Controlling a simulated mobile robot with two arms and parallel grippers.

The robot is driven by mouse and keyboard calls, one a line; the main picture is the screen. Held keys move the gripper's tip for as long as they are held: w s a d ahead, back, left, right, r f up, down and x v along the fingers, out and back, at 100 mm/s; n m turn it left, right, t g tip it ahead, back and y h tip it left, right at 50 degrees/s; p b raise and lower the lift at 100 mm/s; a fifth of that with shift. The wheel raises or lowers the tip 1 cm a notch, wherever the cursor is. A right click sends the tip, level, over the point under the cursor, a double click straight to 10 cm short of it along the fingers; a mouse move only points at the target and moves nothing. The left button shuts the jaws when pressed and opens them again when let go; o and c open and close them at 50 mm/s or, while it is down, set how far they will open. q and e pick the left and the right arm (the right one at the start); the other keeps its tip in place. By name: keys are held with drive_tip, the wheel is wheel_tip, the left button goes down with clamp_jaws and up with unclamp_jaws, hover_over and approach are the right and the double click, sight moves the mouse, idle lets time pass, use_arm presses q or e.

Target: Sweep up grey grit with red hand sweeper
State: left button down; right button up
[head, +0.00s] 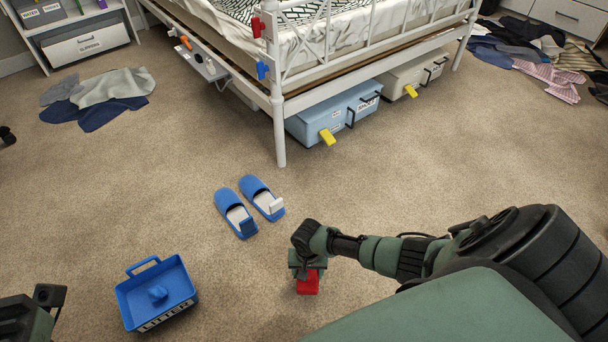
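The red hand sweeper (308,283) is low over or on the carpet at the lower middle, directly under my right gripper (307,271). The gripper points down and appears shut on the sweeper; its fingers are mostly hidden by the wrist. No grey grit can be made out on the beige carpet, and the area under my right arm is hidden. My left arm's end (46,298) shows only in part at the lower left corner, and its fingers cannot be made out.
A blue tray labelled LITTER (180,289) with a blue lump inside stands left of the sweeper. Blue slippers (236,215) lie just beyond it. A white bed frame (280,140) with storage boxes (338,108) underneath stands behind. Clothes piles (105,92) lie left and far right. Mid-floor carpet is open.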

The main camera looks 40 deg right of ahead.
drive_tip(key=shift+r+p, duration=1.65)
drive_tip(key=shift+r, duration=0.2)
